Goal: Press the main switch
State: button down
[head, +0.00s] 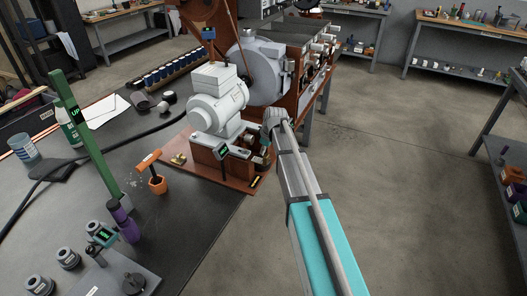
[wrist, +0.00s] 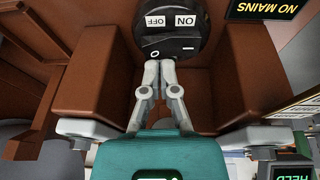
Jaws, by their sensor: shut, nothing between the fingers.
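The main switch (wrist: 165,42) is a round black piece with white OFF and ON labels and small white marks, at the top middle of the wrist view. It sits between brown blocks of the machine. My gripper (wrist: 159,66) is shut and empty, its fingertips together at the switch's lower edge in the picture. I cannot tell whether they touch it. In the head view my gripper (head: 267,122) is beside the roaster's brown base, and its fingertips and the switch cannot be made out.
A black sign (wrist: 272,9) reads NO MAINS beside the switch. Brown blocks (wrist: 83,80) flank my gripper on both sides. The white motor (head: 217,100) stands left of my arm. A dark table (head: 185,235) with a green post (head: 88,145) lies further left.

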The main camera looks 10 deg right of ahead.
jog(key=shift+w+f+b, duration=0.1)
jog(key=shift+f+b, duration=0.2)
jog(key=shift+f, duration=0.2)
